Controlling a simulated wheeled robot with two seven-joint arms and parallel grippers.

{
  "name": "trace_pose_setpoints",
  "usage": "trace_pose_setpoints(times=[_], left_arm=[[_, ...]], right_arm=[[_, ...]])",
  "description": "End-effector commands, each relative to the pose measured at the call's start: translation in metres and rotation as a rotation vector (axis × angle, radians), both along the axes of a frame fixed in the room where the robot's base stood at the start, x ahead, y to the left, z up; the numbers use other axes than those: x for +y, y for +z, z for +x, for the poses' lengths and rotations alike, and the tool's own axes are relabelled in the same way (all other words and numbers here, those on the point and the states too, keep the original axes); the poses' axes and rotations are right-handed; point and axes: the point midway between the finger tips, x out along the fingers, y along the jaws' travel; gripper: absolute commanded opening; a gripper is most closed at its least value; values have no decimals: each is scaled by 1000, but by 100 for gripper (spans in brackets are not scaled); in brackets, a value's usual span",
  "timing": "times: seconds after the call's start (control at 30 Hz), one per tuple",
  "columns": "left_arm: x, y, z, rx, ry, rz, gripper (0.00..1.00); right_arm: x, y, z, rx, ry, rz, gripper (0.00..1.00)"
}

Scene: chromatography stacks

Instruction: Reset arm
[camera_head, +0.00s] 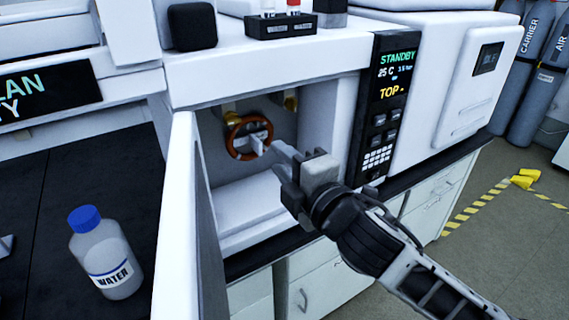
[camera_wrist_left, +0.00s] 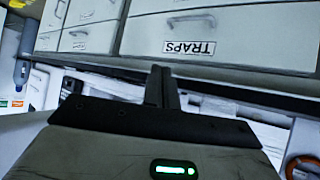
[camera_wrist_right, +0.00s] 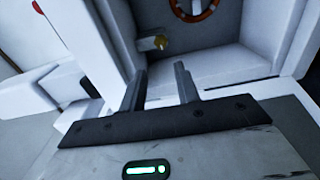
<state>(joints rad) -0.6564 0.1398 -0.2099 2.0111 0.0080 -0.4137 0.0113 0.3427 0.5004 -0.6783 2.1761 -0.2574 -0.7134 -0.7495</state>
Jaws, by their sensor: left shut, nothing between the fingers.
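My right gripper (camera_head: 284,160) is in front of the open instrument compartment. Its fingers stand apart with nothing between them in the right wrist view (camera_wrist_right: 160,85). An orange-brown ring (camera_head: 231,143) with a white piece (camera_head: 256,143) hangs inside the compartment, beyond the right fingertips; its edge also shows at the top of the right wrist view (camera_wrist_right: 207,13). My left gripper (camera_wrist_left: 162,87) is shut and empty in its wrist view, with drawer fronts beyond it. One drawer carries a label reading TRAPS (camera_wrist_left: 189,47).
The white compartment door (camera_head: 178,210) stands open, left of my right arm. A water bottle (camera_head: 105,255) with a blue cap stands on the dark bench at left. A vial rack (camera_head: 282,27) sits on the instrument top. The panel (camera_head: 385,105) reads STANDBY.

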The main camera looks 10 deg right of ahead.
Motion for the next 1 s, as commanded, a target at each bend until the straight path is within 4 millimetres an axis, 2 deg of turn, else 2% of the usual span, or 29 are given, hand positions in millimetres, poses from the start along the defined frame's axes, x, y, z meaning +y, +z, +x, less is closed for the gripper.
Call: trace_pose_setpoints(times=[0.27,0.37,0.47,0.57,0.6,0.7,0.8,0.9,1.0], left_arm=[[0,-1,-2,5,-2,2,0],[0,-2,-2,6,-2,2,0],[0,-2,-2,6,-2,3,0],[1,-3,-2,7,-3,4,0],[1,-3,-2,7,-3,4,0],[1,-3,-2,7,-3,4,0],[1,-3,-3,7,-3,4,0],[1,-3,-2,7,-2,4,0],[1,-3,-2,7,-2,4,0]], right_arm=[[0,-1,0,2,-1,2,32],[-1,-14,-2,47,-4,48,32],[-4,-51,-11,179,-18,189,32],[-12,-110,-30,383,-73,419,32],[-18,-137,-42,473,-109,526,32],[-33,-201,-79,673,-230,787,32],[-49,-251,-120,818,-363,997,32],[-62,-286,-156,908,-482,1150,32],[-71,-306,-181,955,-564,1245,32]])
